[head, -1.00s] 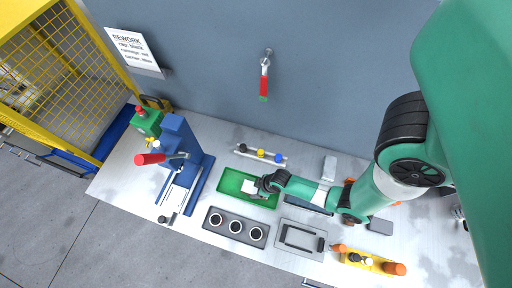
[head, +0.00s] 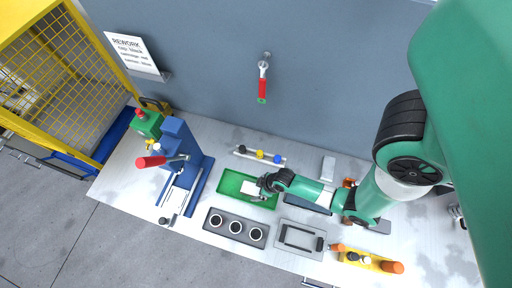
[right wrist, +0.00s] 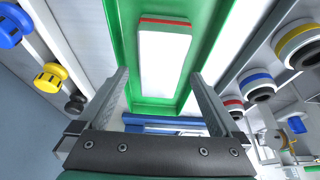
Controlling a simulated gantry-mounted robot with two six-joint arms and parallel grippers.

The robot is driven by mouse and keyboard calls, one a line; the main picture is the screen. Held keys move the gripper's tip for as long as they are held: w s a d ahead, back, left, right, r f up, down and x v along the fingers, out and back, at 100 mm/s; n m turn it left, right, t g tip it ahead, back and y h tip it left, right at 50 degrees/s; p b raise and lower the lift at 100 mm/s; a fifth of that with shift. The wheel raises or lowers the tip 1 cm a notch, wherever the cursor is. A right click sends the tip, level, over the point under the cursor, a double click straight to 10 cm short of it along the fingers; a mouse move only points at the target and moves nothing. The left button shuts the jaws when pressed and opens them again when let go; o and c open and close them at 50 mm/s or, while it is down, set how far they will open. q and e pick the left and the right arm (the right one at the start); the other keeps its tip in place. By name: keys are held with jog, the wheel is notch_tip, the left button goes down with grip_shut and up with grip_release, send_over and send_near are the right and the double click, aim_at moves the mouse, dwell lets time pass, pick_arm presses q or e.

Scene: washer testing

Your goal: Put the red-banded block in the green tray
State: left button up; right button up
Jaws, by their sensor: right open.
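The red-banded block (right wrist: 165,60) is white with a red band at one end. It lies in the green tray (right wrist: 113,50) in the right wrist view. In the head view the block (head: 249,187) also shows in the tray (head: 228,183), next to my gripper. My right gripper (head: 263,188) is over the right part of the tray. Its two fingers (right wrist: 159,78) are spread wide, with nothing held between them. The block lies beyond and between the fingertips in the wrist view. My left gripper is not in view.
A grey holder with three round sockets (head: 236,226) stands in front of the tray. A rail with black, yellow and blue knobs (head: 260,155) lies behind it. A blue press (head: 180,145) stands to the left. A grey fixture (head: 300,239) is at the front right.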

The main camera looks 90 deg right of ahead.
jog(key=p+v, duration=0.4)
jog(key=v, duration=0.5)
jog(key=shift+s, duration=0.1)
